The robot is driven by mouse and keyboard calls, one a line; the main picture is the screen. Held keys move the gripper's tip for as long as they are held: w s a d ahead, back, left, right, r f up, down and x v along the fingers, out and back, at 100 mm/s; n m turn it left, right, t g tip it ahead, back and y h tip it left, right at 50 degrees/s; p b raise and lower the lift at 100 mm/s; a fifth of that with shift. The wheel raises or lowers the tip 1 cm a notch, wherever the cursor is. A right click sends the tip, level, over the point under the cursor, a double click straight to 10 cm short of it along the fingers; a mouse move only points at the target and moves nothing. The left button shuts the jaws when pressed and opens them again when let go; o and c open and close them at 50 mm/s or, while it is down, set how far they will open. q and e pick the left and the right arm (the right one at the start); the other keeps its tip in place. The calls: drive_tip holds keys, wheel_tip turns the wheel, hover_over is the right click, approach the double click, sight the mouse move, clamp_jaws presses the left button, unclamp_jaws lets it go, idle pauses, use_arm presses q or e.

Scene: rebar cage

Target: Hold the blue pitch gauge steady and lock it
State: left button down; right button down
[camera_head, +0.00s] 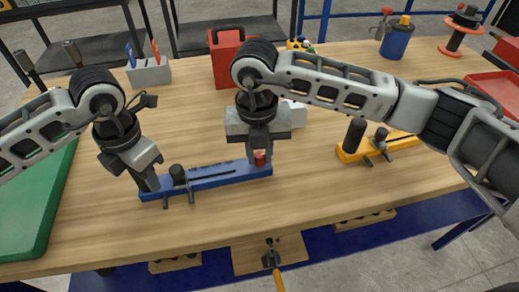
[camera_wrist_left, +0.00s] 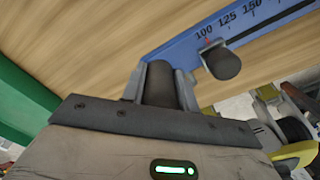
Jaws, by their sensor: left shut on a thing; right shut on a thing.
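The blue pitch gauge (camera_head: 222,178) lies near the front edge of the table. Its printed scale, with 100, 125 and 150 readable, shows in the left wrist view (camera_wrist_left: 185,45). My left gripper (camera_head: 150,184) is shut on the dark upright grip (camera_wrist_left: 160,85) at the gauge's left end. A dark knob (camera_head: 176,173) on a slider with prongs stands just right of it. My right gripper (camera_head: 258,150) points down at the gauge's right end, shut on the red knob (camera_head: 260,158). Its fingers partly hide that knob.
A yellow gauge (camera_head: 400,138) with a black grip lies to the right. A green mat (camera_head: 30,205) is at the left. A red container (camera_head: 225,60), a grey tool holder (camera_head: 149,73) and a blue can (camera_head: 396,40) stand further back. Bare wood surrounds the blue gauge.

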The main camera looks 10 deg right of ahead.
drive_tip(key=shift+n, duration=0.4)
drive_tip(key=n, duration=0.3)
drive_tip(key=shift+n, duration=0.3)
drive_tip(key=n, duration=0.4)
drive_tip(key=shift+n, duration=0.3)
drive_tip(key=n, duration=0.4)
drive_tip(key=shift+n, duration=2.5)
drive_tip(key=c, duration=1.3)
unclamp_jaws()
drive_tip(key=shift+o, duration=0.2)
